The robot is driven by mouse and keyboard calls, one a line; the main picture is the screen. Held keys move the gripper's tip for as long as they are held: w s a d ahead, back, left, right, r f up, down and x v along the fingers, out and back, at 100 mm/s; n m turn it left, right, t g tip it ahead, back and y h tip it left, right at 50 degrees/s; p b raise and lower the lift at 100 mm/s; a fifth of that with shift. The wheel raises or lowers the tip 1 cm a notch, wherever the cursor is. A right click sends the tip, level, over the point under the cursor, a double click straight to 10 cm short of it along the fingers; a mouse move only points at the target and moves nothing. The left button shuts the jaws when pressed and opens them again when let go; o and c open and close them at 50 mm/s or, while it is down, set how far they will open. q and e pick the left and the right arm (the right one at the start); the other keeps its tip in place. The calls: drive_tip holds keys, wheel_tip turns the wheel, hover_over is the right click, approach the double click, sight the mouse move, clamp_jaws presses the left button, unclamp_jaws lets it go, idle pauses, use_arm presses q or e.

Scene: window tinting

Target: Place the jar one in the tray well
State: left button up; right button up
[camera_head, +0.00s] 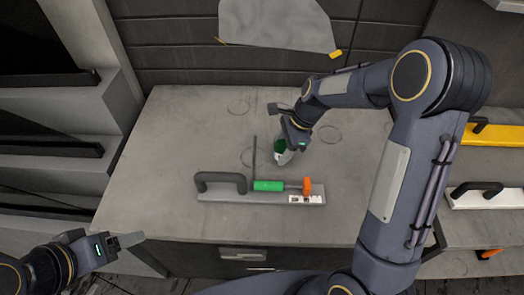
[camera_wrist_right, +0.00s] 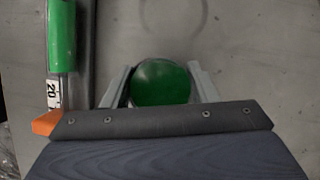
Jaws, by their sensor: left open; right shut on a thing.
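The jar (camera_head: 281,153) has a green top and a pale body, and is at the middle of the worktop in the head view. My right gripper (camera_head: 290,146) is shut on it. In the right wrist view the round green lid (camera_wrist_right: 160,82) sits between the two grey fingers of the right gripper (camera_wrist_right: 158,88). The arm partly covers the jar, and I cannot tell whether its base touches the worktop. My left gripper (camera_head: 122,242) is open and empty, off the worktop's front left corner. I cannot make out a tray well in either view.
A grey bar with a dark handle (camera_head: 222,178) lies in front of the jar. A green-handled tool (camera_head: 268,185) and an orange piece (camera_head: 307,186) lie by it. Faint rings mark the grey worktop (camera_head: 180,135), whose left side is clear. A crumpled sheet (camera_head: 275,22) is behind.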

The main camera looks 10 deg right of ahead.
sight(257, 162)
drive_tip(key=a, duration=0.4)
drive_tip(key=a+f+p, duration=0.1)
drive_tip(key=shift+w+a, duration=0.2)
drive_tip(key=shift+a, duration=0.2)
drive_tip(key=shift+f, duration=0.25)
drive_tip(key=shift+f, duration=0.1)
drive_tip(key=o, duration=1)
